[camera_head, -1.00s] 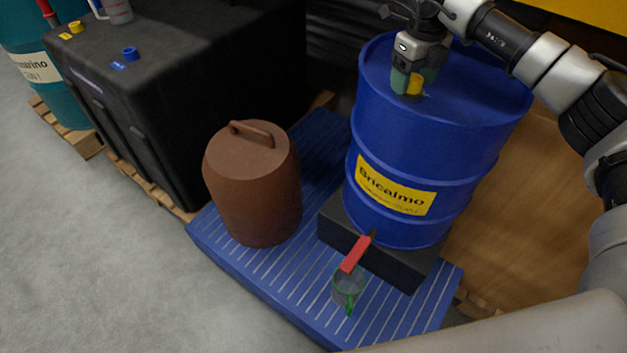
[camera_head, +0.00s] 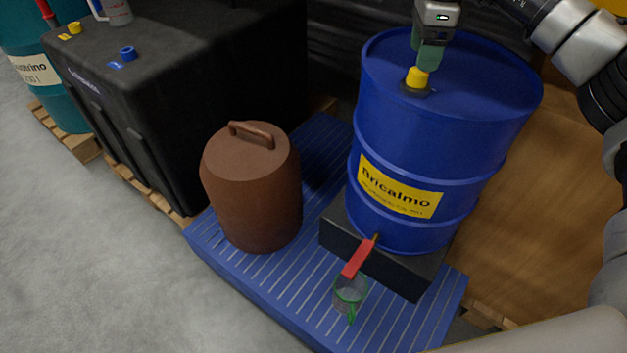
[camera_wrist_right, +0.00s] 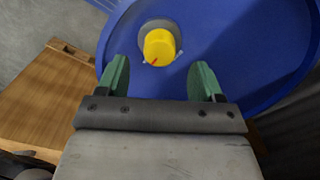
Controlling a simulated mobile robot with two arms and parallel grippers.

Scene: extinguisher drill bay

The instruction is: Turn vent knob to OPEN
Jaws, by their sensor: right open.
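The yellow vent knob (camera_head: 417,77) sits on a dark round base on top of the blue drum (camera_head: 395,130). In the right wrist view the knob (camera_wrist_right: 159,46) shows a red pointer mark at its lower left edge and small pale marks on the base around it; I cannot read any lettering. My right gripper (camera_head: 428,60) is above the drum top, just behind and over the knob. In the right wrist view its two green fingers (camera_wrist_right: 160,80) are spread wide and empty, with the knob ahead of them, not touching. My left gripper is not in view.
The drum stands on a black block on a blue slatted platform (camera_head: 285,290). A red tap handle (camera_head: 357,258) juts over a green-handled jug (camera_head: 349,295). A brown lidded container (camera_head: 250,185) is left of it. A black tank (camera_head: 180,90) stands further left.

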